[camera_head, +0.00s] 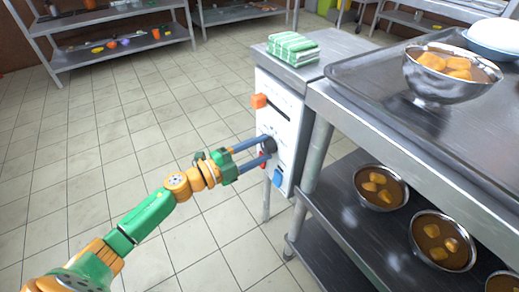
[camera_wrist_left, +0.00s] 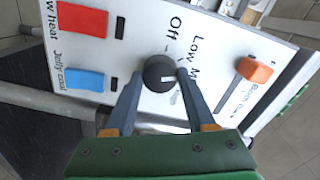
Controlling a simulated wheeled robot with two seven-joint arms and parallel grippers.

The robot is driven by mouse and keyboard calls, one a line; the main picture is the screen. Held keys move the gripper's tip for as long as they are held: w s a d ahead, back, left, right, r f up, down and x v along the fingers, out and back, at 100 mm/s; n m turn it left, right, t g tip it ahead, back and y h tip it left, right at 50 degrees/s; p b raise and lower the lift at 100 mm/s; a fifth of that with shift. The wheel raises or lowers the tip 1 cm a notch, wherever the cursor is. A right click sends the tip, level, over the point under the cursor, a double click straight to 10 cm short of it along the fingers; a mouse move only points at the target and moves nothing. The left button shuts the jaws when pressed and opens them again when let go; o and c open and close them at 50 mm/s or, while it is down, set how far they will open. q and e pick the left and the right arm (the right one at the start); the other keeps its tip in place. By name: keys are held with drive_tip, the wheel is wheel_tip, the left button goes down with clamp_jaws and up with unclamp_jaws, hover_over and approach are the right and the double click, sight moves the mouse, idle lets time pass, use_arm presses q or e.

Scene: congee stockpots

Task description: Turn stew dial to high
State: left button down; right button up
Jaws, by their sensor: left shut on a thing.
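The black round dial (camera_wrist_left: 159,73) is on a white control panel, and it also shows in the head view (camera_head: 269,144). Labels reading "Off", "Low" and one starting with "M" are printed around it; further labels are hidden by my finger. A pale mark shows on the dial's lower right part, but I cannot tell exactly which label it points to. My left gripper (camera_wrist_left: 157,78) is shut on the dial, with one blue finger on each side. It also shows in the head view (camera_head: 267,150), reaching the panel from the left. My right gripper is not in view.
The panel also carries an orange slider (camera_wrist_left: 255,70), a red switch (camera_wrist_left: 82,19) and a blue switch (camera_wrist_left: 84,80). Green striped cloths (camera_head: 293,48) lie above the panel. A steel counter with a bowl (camera_head: 446,88) stands at right. The tiled floor at left is clear.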

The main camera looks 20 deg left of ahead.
use_arm(q)
drive_tip(key=m, duration=0.3)
drive_tip(key=shift+f, duration=0.1)
drive_tip(key=m+b, duration=0.1)
drive_tip(key=m, duration=0.3)
drive_tip(key=shift+b, duration=0.3)
drive_tip(key=m+b, duration=0.1)
drive_tip(key=m, duration=0.2)
drive_tip(key=shift+m, duration=0.4)
drive_tip(key=shift+m+b, duration=0.45)
drive_tip(key=shift+m, duration=0.75)
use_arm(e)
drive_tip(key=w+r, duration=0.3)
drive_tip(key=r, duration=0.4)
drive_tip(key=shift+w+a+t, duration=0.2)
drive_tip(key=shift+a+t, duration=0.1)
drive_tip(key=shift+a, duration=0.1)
use_arm(q)
drive_tip(key=shift+c, duration=1.2)
unclamp_jaws()
